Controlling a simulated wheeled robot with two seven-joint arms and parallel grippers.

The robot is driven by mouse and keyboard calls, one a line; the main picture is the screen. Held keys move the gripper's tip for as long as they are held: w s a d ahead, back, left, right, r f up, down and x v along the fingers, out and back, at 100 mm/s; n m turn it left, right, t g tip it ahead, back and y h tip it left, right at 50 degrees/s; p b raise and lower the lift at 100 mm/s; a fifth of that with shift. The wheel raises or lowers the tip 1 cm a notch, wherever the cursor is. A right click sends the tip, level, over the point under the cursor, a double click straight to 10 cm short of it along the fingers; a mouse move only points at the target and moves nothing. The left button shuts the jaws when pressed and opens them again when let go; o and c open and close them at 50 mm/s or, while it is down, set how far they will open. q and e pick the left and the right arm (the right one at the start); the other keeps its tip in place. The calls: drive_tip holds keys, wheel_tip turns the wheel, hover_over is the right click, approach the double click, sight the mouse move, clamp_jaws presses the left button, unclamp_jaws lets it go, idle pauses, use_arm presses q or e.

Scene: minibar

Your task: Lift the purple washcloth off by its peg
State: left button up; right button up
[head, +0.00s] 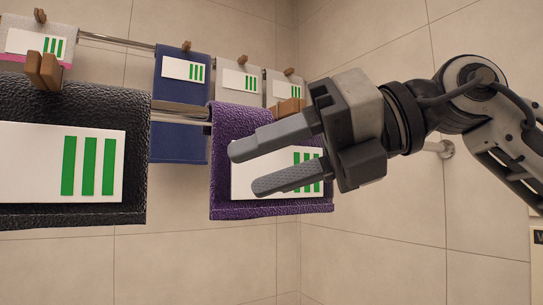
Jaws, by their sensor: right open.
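My left gripper is not in view.
A black cloth (75,98) with a wooden peg (43,71) hangs on the front rail (180,112) at left. A blue cloth (180,120) and several grey cloths (238,75) hang on the rear rail (120,41). Tiled wall stands behind. Space below the cloths is clear.

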sight(300, 107)
drive_tip(key=s+d+r+m+t+h, duration=0.2)
drive_tip(key=s+d+r+t+h, duration=0.1)
drive_tip(key=d+r+t, duration=0.3)
drive_tip(key=s+d+r+m+t+h, duration=0.1)
drive_tip(key=s+d+r+t+h, duration=0.2)
drive_tip(key=r, duration=0.5)
drive_tip(key=shift+t, duration=0.4)
drive_tip(key=x, duration=0.3)
drive_tip(key=d+p+x, duration=0.1)
drive_tip(key=x, duration=0.2)
drive_tip(key=w+p+x, duration=0.1)
drive_tip(key=x, duration=0.3)
drive_tip(key=shift+w+d, duration=0.1)
drive_tip(key=shift+d, duration=0.1)
drive_tip(key=w+f, duration=0.1)
drive_tip(key=w+a+f+p, duration=0.1)
drive_tip(key=w, duration=0.1)
drive_tip(key=shift+w+a+f, duration=0.25)
drive_tip(key=shift+a+f, duration=0.15)
drive_tip(key=shift+w+a+f, duration=0.2)
drive_tip(key=shift+a, duration=0.05)
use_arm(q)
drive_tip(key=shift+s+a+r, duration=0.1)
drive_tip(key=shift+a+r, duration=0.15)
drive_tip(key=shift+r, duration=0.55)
use_arm(e)
drive_tip(key=shift+d, duration=0.1)
clamp_jaws()
